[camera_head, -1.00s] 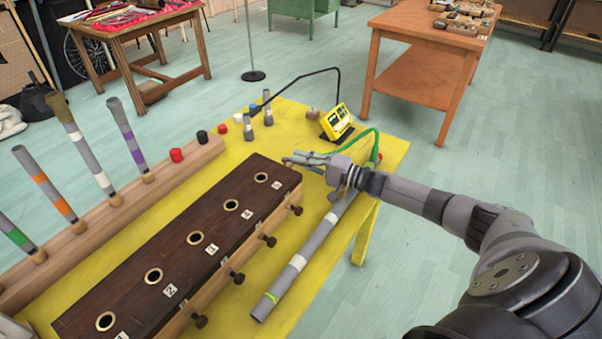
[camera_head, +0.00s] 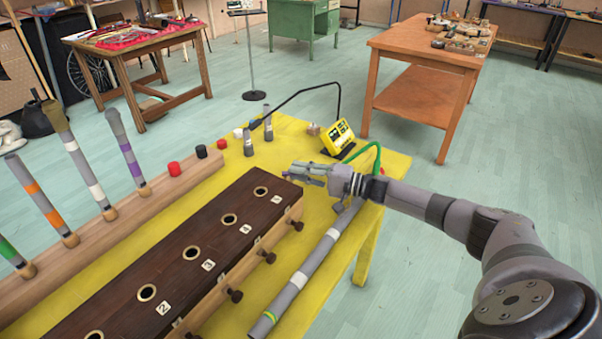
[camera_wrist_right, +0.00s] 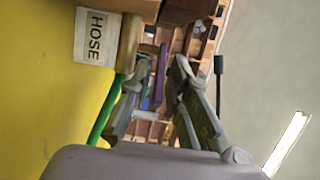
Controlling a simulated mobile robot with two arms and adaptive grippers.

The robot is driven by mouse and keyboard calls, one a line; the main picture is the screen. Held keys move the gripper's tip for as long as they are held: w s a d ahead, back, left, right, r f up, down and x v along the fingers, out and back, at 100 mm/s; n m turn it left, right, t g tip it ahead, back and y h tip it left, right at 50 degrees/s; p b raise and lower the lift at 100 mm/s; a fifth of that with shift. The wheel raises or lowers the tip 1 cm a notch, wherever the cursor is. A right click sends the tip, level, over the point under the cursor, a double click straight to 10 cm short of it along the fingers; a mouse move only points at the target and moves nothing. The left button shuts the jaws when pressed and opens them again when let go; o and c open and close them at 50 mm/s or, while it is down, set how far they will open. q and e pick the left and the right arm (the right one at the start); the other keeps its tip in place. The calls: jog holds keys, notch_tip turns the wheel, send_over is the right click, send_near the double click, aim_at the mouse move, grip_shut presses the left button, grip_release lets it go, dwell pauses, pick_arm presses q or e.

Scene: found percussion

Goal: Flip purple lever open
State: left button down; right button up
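A purple lever (camera_wrist_right: 160,76) shows in the right wrist view as a narrow strip between the fingers of my right gripper (camera_wrist_right: 161,82). The two fingers are spread, with a visible gap beside the lever; I cannot tell whether either touches it. In the head view my right gripper (camera_head: 302,173) is above the yellow table (camera_head: 290,145), just past the far right end of the dark wooden box (camera_head: 172,262). The lever is too small to make out clearly there. My left gripper is not in view.
A white HOSE label (camera_wrist_right: 95,37) and a green hose (camera_wrist_right: 107,112) lie close to the left finger. A grey tube (camera_head: 312,262) lies along the table's right side. A yellow device (camera_head: 338,137) stands behind the gripper. Upright tubes (camera_head: 125,148) line the left rack.

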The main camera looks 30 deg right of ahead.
jog(key=shift+o, duration=0.8)
jog(key=shift+s+d, duration=0.1)
jog(key=shift+d, duration=0.05)
jog(key=shift+s+d+f, duration=0.15)
jog(key=shift+s+d, duration=0.05)
jog(key=shift+s, duration=0.05)
jog(key=v, duration=1.1)
jog(key=shift+s, duration=0.1)
jog(key=shift+c, duration=0.2)
